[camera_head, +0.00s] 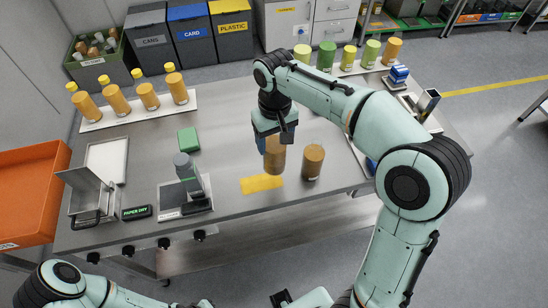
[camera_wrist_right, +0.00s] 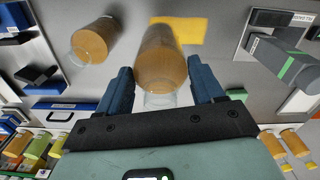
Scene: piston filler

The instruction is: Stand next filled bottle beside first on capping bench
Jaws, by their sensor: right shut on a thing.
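My right gripper (camera_head: 272,138) is shut on an amber-filled bottle (camera_head: 276,158), held upright over the steel bench (camera_head: 235,200). The held bottle (camera_wrist_right: 160,60) sits between the blue fingers of the right gripper (camera_wrist_right: 160,88) in the right wrist view, with a clear neck. Whether its base touches the bench is unclear. A second amber-filled bottle (camera_head: 313,162) stands on the bench just right of it, apart from it, and it also shows in the right wrist view (camera_wrist_right: 95,42). A yellow mat (camera_head: 261,184) lies left of that bottle.
A grey device (camera_head: 188,175), a green block (camera_head: 188,139) and an open metal box (camera_head: 92,200) stand to the left. Yellow-capped bottles (camera_head: 147,96) line the back left; more bottles (camera_head: 349,57) line the back right. Bare bench lies in front of the standing bottle.

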